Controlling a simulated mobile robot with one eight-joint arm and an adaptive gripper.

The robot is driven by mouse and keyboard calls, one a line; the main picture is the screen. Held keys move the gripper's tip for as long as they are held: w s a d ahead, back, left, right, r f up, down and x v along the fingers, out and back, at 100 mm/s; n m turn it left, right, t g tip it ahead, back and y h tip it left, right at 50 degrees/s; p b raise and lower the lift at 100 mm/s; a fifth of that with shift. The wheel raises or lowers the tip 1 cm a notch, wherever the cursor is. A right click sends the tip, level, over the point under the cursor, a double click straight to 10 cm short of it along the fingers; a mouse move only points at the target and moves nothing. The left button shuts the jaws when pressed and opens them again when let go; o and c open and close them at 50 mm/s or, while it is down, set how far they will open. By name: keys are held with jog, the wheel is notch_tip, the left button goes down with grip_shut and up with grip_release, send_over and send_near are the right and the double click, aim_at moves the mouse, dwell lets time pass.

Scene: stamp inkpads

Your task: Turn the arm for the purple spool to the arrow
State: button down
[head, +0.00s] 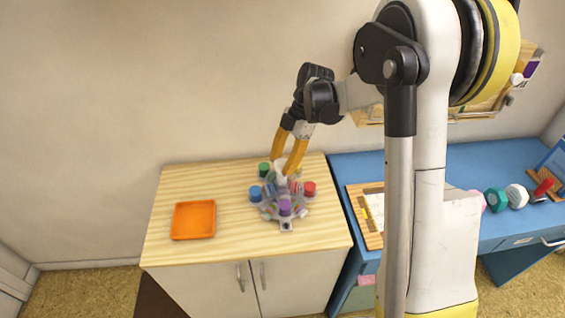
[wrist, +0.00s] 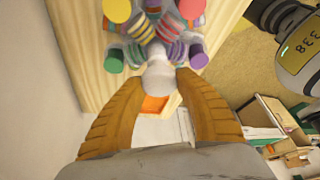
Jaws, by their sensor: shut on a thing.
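A grey carousel (head: 272,213) with several coloured spools on its arms stands on the wooden cabinet top. The purple spool (head: 285,207) is at its front in the head view; a purple end (wrist: 198,59) shows at the right in the wrist view. My gripper (head: 284,170) reaches down at the carousel's back. Its orange fingers are closed around a rounded white knob (wrist: 158,79), which also shows between them in the head view (head: 281,167). A small grey tab (head: 287,226) sticks out at the front; I cannot make out whether it bears the arrow.
Blue (head: 255,193), green (head: 264,169) and red (head: 309,188) spools are on other arms. An orange tray (head: 194,220) lies at the left of the wooden top (head: 168,189). A blue desk (head: 357,166) stands to the right. The wood between tray and carousel is clear.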

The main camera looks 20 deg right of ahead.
dwell(0.5)
jog(key=c, duration=0.8)
grip_release()
jog(key=shift+f, duration=0.1)
jog(key=v, duration=1.2)
jog(key=shift+a, duration=0.1)
